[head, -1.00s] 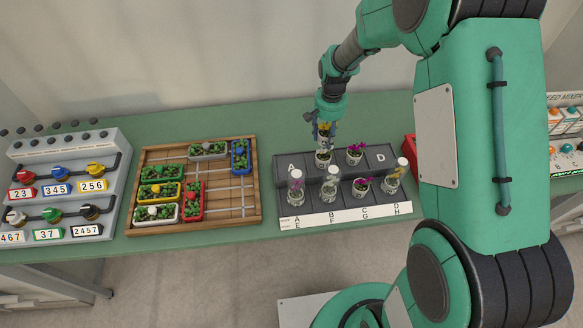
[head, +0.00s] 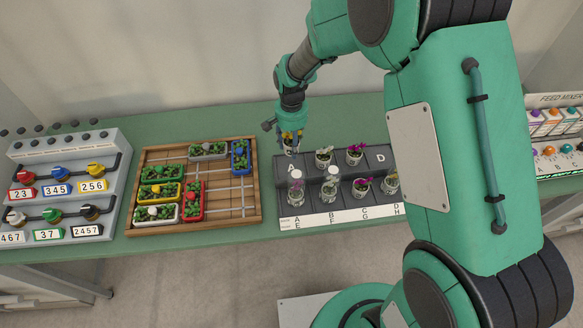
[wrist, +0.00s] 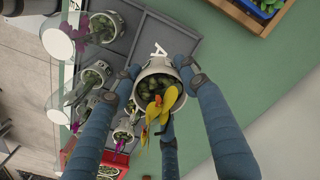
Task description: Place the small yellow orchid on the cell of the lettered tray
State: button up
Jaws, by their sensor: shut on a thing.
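The small yellow orchid (wrist: 157,92) is in a pale pot with yellow blooms; its pot also shows in the head view (head: 291,148). My gripper (head: 291,138) is shut on this pot, with fingers around it in the wrist view. The pot is at the back left of the dark lettered tray (head: 379,167), by letter A; I cannot tell whether it touches the tray. The cell at D looks empty.
Domed pots (head: 296,188) and (head: 331,188) and a magenta orchid (head: 362,187) stand in the front row; another pot (head: 391,182) is partly behind my arm. A wooden planter frame (head: 252,205) lies to the left. Green table behind the tray is clear.

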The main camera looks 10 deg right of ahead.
send_over(291, 168)
jog(key=shift+w+d+f+b, duration=0.1)
jog(key=shift+f+b, duration=0.35)
jog(key=shift+f, duration=2.65)
jog(key=shift+f+b, duration=0.3)
jog(key=shift+f, duration=1.6)
jog(key=shift+f, duration=0.15)
jog(key=o, duration=1.3)
notch_tip(291, 168, up, 11)
jog(key=shift+f+p, duration=0.1)
jog(key=shift+p, duration=0.75)
jog(key=shift+r, duration=0.75)
